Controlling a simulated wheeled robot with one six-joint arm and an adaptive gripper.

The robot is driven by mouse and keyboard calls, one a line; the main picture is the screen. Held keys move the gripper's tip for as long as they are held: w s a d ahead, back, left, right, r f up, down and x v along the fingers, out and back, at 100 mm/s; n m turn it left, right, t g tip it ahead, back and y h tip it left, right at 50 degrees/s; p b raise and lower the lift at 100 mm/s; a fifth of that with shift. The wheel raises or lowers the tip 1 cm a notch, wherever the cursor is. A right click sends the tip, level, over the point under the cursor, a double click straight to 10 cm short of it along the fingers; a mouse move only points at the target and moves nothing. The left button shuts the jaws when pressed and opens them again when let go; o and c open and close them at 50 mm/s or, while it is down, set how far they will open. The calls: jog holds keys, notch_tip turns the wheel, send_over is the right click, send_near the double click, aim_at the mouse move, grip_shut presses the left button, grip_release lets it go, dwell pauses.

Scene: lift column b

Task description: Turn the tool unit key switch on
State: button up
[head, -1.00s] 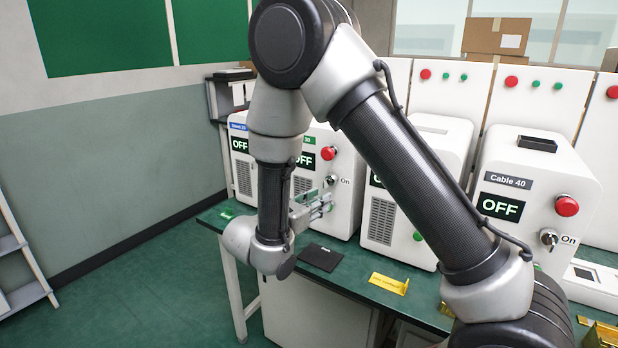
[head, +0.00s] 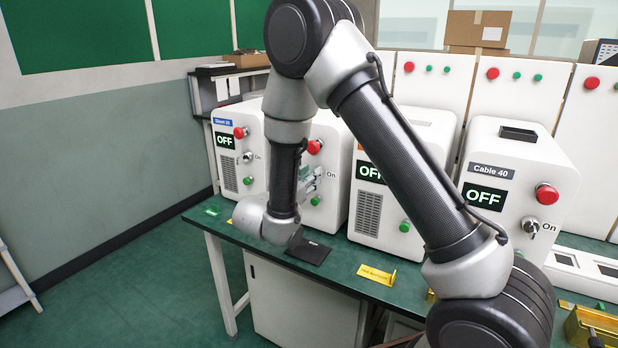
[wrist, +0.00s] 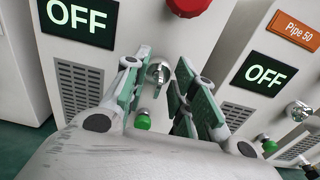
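The unit in front of my gripper is a white cabinet (head: 330,135) with a red button (head: 314,147); its name label is hidden behind my arm in the head view. In the wrist view its display (wrist: 82,20) reads OFF. Its silver key switch (wrist: 158,72) sits below the red button (wrist: 187,6) and above a green button (wrist: 142,122). My gripper (wrist: 162,75) is open, with one finger on each side of the key switch; I cannot tell whether they touch it. In the head view my gripper (head: 308,182) is at the cabinet's front, beside the word On.
A blue-labelled unit (head: 226,160) stands to the left, and the Pipe 50 unit (wrist: 265,75) to the right. The Cable 40 unit (head: 520,180) is further right. All show OFF. A black plate (head: 308,252) and a yellow bracket (head: 377,274) lie on the green bench.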

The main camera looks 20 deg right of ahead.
jog(key=shift+c, duration=0.4)
grip_shut()
jog(key=m, duration=1.2)
jog(key=shift+s+d+f, duration=0.25)
jog(key=shift+s+d, duration=0.05)
jog(key=shift+s, duration=0.05)
jog(key=shift+o, duration=0.4)
grip_release()
